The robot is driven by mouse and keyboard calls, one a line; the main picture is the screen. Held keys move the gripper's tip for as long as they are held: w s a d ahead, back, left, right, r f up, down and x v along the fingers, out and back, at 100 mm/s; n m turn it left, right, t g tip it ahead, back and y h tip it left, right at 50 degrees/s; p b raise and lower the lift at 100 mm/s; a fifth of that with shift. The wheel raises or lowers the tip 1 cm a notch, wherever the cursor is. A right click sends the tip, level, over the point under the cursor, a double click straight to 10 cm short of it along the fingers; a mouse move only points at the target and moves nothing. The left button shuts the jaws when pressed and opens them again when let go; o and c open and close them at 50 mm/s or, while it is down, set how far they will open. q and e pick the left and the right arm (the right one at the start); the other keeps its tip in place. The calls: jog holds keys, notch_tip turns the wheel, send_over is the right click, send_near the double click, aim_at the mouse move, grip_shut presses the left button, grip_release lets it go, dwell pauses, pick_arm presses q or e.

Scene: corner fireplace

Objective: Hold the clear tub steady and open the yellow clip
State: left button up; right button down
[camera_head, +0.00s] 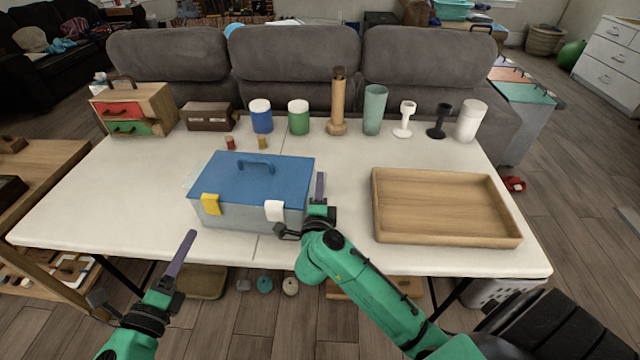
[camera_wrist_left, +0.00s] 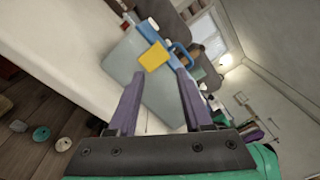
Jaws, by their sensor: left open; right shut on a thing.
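The clear tub (camera_head: 240,218) stands on the white table with a blue handled lid (camera_head: 240,178) on it. The yellow clip (camera_head: 210,204) is at the left of its front side, a white clip (camera_head: 274,210) at the right. My left gripper (camera_head: 188,240) is in front of the tub, low and left of the yellow clip, apart from it. In the left wrist view its fingers (camera_wrist_left: 160,78) are open and empty, with the yellow clip (camera_wrist_left: 153,57) beyond the tips. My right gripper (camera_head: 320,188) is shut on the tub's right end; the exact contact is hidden.
A wooden tray (camera_head: 445,208) lies to the right on the table (camera_head: 345,240). Jars, cups and a wooden grinder (camera_head: 338,105) line the back edge. Two small bottles (camera_head: 230,142) stand behind the tub. The table left of the tub is clear.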

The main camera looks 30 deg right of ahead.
dwell(0.4)
pick_arm(q)
grip_shut()
jog(key=w+a+r+n+t+y, duration=0.1)
jog(key=w+a+r+n+y, duration=0.1)
jog(key=w+n, duration=0.3)
jog(key=w+a+r+n+t+y, duration=0.1)
jog(key=w+a+n+y, duration=0.1)
jog(key=w+n, duration=0.35)
notch_tip(320, 180, up, 3)
jog(key=n+g+y, duration=0.3)
jog(key=n+g, duration=0.4)
jog(key=n, duration=0.5)
send_over(193, 180)
jog(key=s+d+r+g, duration=0.1)
jog(key=d+n+g, duration=0.1)
jog(key=shift+s+d+r+g, duration=0.15)
jog(key=shift+s+r+g, duration=0.15)
jog(key=shift+s+r, duration=0.1)
jog(key=s+d+r+n+g, duration=0.1)
jog(key=s+d+r+g, duration=0.1)
jog(key=s+r+g, duration=0.2)
jog(key=shift+s+r+y, duration=0.4)
jog(key=shift+s+r, duration=0.05)
jog(key=shift+s, duration=0.7)
